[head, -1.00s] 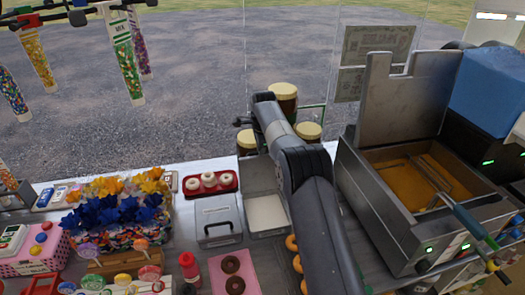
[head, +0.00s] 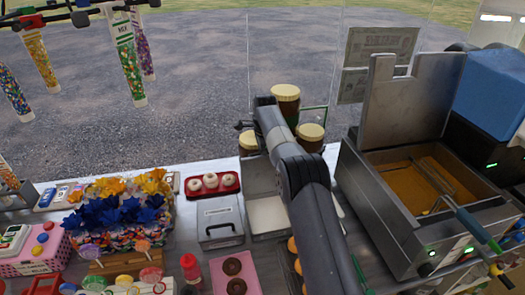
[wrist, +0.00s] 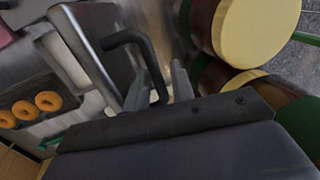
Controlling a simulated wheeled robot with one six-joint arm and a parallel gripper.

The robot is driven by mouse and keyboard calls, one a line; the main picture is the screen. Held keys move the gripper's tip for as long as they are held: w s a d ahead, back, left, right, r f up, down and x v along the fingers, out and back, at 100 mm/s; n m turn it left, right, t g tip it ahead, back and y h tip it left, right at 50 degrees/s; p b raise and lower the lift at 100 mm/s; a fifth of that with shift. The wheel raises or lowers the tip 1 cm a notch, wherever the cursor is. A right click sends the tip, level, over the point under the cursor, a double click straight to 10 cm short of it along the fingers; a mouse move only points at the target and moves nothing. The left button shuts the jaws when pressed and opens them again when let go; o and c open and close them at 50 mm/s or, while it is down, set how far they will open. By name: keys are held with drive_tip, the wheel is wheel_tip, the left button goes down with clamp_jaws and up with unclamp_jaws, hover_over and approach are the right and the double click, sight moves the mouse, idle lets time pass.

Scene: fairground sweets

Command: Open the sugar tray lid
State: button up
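The sugar tray (head: 268,216) stands on the counter, its white contents in plain view. Its metal lid (head: 258,178) is raised at the tray's back edge. In the wrist view the lid (wrist: 88,40) shows as a steel panel with a black bar handle (wrist: 126,38), and the white contents (wrist: 66,60) lie to its left. My gripper (wrist: 161,76) is at the handle, one finger on each side of the bar. The fingers look parted, with a gap beside the bar. In the head view my arm hides the gripper.
Jars with cream lids (head: 310,132) stand close behind my gripper. A closed tray with a handle (head: 219,222) is to the left, below a red tray of rings (head: 211,184). The metal fryer (head: 425,190) is to the right. Doughnuts (wrist: 48,101) lie in front.

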drive_tip(key=shift+o, duration=0.7)
drive_tip(key=shift+r, duration=0.3)
drive_tip(key=shift+r, duration=0.3)
wheel_tip(320, 180, up, 10)
drive_tip(key=s, duration=0.2)
drive_tip(key=shift+d, duration=0.25)
drive_tip(key=f, duration=0.3)
drive_tip(key=w+f, duration=0.1)
drive_tip(key=f, duration=0.3)
drive_tip(key=w+f, duration=0.1)
drive_tip(key=f, duration=0.2)
drive_tip(key=shift+a+f, duration=0.25)
drive_tip(key=shift+f, duration=0.1)
drive_tip(key=shift+s+r, duration=0.2)
